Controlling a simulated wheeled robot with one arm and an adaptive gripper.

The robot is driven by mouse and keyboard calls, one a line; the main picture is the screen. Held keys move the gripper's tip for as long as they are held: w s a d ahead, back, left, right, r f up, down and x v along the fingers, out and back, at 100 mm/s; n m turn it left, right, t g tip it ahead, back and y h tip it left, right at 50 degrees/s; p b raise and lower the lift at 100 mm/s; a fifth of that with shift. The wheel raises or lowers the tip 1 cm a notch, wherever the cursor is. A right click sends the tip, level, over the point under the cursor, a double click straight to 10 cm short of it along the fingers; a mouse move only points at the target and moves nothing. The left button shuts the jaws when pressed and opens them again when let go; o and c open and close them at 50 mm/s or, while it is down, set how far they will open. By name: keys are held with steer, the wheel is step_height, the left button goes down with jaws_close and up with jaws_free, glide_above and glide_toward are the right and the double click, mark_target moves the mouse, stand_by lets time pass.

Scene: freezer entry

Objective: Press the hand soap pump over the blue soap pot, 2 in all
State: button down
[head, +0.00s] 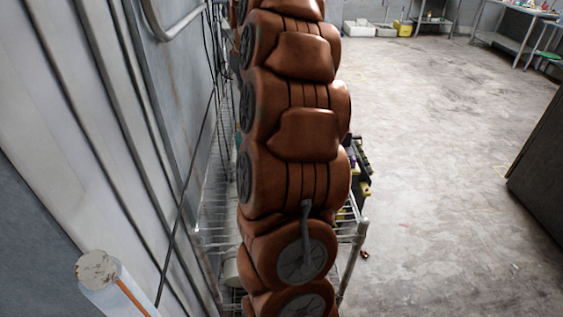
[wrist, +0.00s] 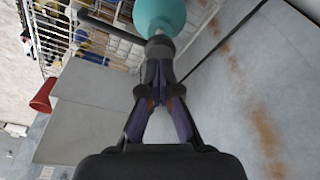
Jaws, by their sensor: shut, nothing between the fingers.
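In the wrist view my gripper (wrist: 160,48) is shut and empty, its fingertips pointing toward the top of the picture. Just beyond the tips is a rounded teal thing (wrist: 158,14) with a small pale part at its near end. The tips overlap that pale part in the picture; I cannot tell if they touch it. I cannot tell whether the teal thing is the hand soap or the blue soap pot. No second such thing is clear in either view. In the head view my orange arm hides my gripper and most of the shelf behind it.
A wire shelf (head: 352,222) stands behind my arm, close to the grey metal wall (head: 70,110) on the left. A red tapered thing (wrist: 43,95) shows in the wrist view. The concrete floor (head: 430,170) to the right is clear, with a dark block (head: 540,160) at its edge.

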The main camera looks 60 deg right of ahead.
steer(key=shift+f+b, duration=0.6)
steer(key=shift+f, duration=0.4)
steer(key=shift+f+b, duration=0.45)
steer(key=shift+f, duration=0.3)
steer(key=shift+r, duration=0.15)
steer(key=shift+r+p, duration=0.65)
steer(key=shift+r, duration=1.05)
steer(key=shift+f+b, duration=0.3)
steer(key=shift+f, duration=0.1)
